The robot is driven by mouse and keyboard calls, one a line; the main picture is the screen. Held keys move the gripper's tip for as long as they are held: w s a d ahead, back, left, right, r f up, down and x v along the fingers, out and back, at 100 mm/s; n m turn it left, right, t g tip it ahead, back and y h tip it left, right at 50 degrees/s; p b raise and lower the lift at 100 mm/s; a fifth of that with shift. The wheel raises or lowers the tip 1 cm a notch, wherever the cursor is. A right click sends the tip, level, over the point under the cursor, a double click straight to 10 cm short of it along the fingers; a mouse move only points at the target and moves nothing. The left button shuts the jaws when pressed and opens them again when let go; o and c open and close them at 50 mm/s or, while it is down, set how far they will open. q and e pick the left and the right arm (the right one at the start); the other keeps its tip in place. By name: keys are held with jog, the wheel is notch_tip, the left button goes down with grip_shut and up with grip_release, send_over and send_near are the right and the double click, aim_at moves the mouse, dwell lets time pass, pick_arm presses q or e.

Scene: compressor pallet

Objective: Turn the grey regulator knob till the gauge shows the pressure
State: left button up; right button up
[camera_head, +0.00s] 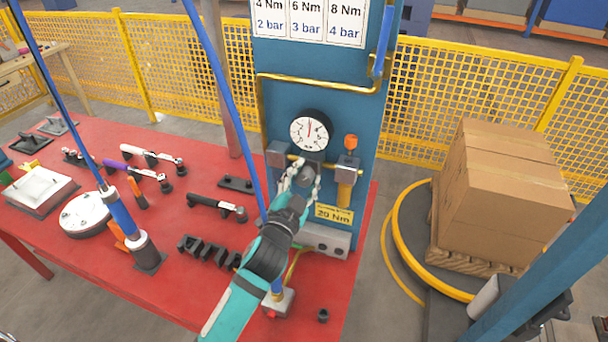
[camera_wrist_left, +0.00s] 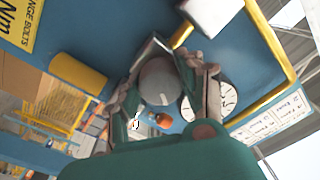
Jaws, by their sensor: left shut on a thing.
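The grey regulator knob (camera_wrist_left: 160,82) sits between the fingers of my left gripper (camera_wrist_left: 170,88) in the left wrist view. In the head view my left gripper (camera_head: 298,180) reaches up to the blue panel and is shut on the knob, mostly hiding it. The round white gauge (camera_head: 310,131) is just above the gripper and also shows beside a finger in the left wrist view (camera_wrist_left: 229,98). Its red needle points about straight up; its numbers are too small to read. A chart (camera_head: 310,20) above pairs 4 Nm with 2 bar, 6 with 3, 8 with 4. My right gripper is not in view.
An orange-topped brass fitting (camera_head: 347,172) stands close right of the gripper. A yellow torque label (camera_head: 334,215) is below it. The red table (camera_head: 200,240) holds several tools to the left. Cartons (camera_head: 507,190) on a pallet stand at the right.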

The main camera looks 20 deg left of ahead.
pick_arm(q)
jog(key=shift+m, duration=0.9)
jog(key=o, duration=1.2)
jog(key=shift+s, duration=0.1)
jog(key=shift+s+f, duration=0.1)
jog(key=shift+s, duration=0.25)
jog(key=s, duration=1.1)
jog(key=shift+a+f, duration=0.15)
jog(key=shift+a, duration=0.05)
jog(key=shift+s, duration=0.1)
